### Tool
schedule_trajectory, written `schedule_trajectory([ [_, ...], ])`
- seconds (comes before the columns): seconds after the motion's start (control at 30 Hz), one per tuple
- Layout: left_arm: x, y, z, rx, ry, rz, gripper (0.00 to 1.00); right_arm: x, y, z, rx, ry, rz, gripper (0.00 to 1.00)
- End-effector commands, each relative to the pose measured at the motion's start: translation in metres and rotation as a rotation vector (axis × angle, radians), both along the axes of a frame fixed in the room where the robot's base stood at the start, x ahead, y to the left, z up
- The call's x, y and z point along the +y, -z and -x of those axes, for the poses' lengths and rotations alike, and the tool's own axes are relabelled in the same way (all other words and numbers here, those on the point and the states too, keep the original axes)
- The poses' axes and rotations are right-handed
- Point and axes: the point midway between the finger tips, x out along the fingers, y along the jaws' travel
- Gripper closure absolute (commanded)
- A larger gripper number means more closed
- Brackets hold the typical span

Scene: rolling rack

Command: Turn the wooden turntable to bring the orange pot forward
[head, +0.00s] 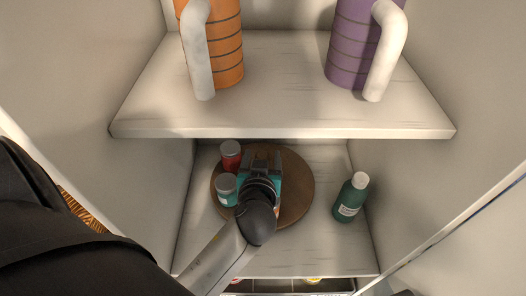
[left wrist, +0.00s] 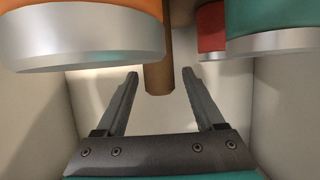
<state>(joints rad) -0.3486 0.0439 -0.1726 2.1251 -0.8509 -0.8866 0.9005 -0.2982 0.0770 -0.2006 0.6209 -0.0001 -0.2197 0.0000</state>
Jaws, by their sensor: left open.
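The round wooden turntable (head: 298,193) lies on the lower shelf. A red jar (head: 231,155) and a teal jar with a grey lid (head: 227,187) stand on its left part. My left gripper (head: 262,163) is over the turntable's middle, pointing into the rack. In the left wrist view, the orange pot (left wrist: 90,30) with its grey lid is at the upper left. A brown wooden post (left wrist: 159,78) shows between the open fingers of the left gripper (left wrist: 160,75), with gaps on both sides. My right gripper is not in view.
A green bottle (head: 351,197) stands on the lower shelf right of the turntable. The upper shelf (head: 285,115) overhangs behind, with an orange mug (head: 225,45) and a purple mug (head: 350,50). Side walls close in the shelf left and right.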

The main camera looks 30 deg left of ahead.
Motion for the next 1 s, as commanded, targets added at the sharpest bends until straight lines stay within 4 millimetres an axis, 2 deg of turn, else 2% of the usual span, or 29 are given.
schedule_trajectory([
  [0.27, 0.0, -0.0001, 0.0002, 0.0, 0.0, 0.0, 0.32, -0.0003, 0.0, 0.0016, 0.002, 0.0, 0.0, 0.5],
  [0.87, 0.0003, -0.0001, 0.0, -0.001, -0.001, -0.001, 0.99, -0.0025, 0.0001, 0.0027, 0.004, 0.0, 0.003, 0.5],
  [1.0, 0.0004, -0.0001, 0.0, -0.001, -0.001, -0.001, 1.0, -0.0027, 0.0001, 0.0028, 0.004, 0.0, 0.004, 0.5],
])
